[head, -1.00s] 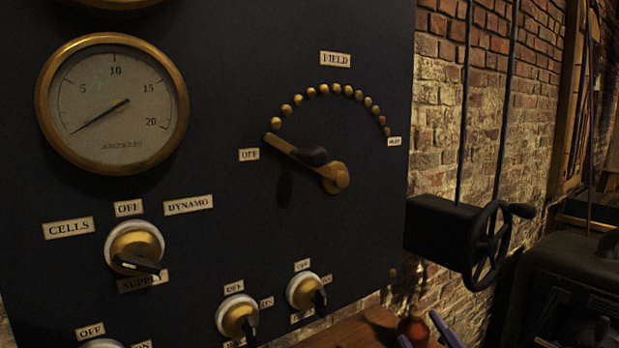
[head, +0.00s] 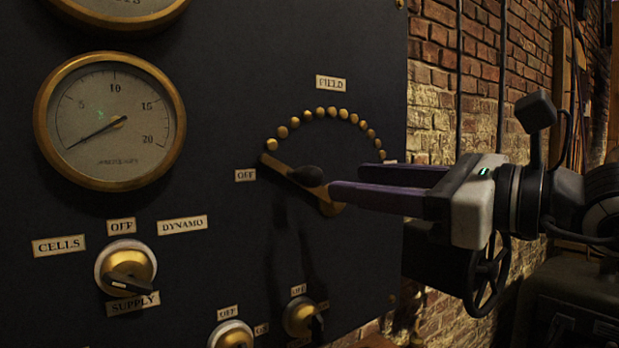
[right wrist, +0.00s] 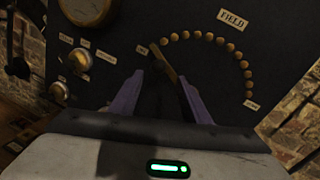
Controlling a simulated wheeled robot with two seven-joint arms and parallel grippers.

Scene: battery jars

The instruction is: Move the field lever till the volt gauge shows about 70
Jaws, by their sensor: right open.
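My left gripper is not in view.
The ampere gauge (head: 115,165) has its needle near the low end. Below it is the supply switch (head: 125,265), with smaller switches (head: 232,335) lower right. A black handwheel (head: 488,275) stands right of the panel, behind my right arm.

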